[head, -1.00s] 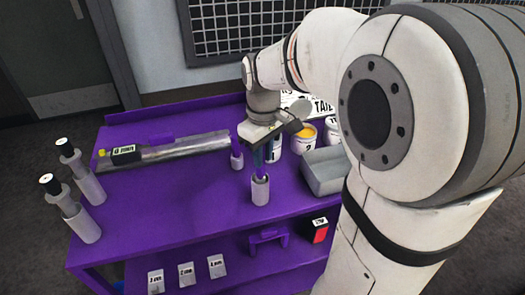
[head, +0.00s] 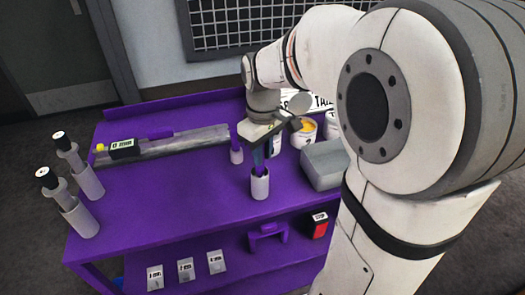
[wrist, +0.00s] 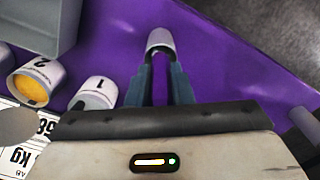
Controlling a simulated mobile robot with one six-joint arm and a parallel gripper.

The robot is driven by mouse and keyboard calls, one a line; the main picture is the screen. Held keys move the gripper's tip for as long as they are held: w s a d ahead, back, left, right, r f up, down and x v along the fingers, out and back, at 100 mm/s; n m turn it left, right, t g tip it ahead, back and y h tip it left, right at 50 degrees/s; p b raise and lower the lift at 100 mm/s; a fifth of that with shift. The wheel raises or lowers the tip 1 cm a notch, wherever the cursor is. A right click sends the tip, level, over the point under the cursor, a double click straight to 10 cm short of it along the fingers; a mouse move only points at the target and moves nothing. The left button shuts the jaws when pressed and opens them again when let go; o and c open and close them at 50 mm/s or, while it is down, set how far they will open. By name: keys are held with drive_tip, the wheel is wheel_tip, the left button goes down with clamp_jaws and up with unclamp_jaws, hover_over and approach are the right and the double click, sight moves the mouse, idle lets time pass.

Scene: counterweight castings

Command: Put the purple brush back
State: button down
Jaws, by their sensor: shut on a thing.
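A second cup (head: 236,156) with a purple handle stands behind to the left. Numbered tins (head: 303,132) and a grey box (head: 324,165) stand to the right. A metal bar (head: 180,143) and two grey-and-white cylinders (head: 78,213) are left. The bench's front middle is clear.

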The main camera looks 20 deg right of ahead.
drive_tip(key=shift+f+b, duration=0.5)
drive_tip(key=shift+f, duration=0.3)
drive_tip(key=c, duration=1.2)
unclamp_jaws()
wheel_tip(320, 180, up, 8)
drive_tip(key=shift+f, duration=0.1)
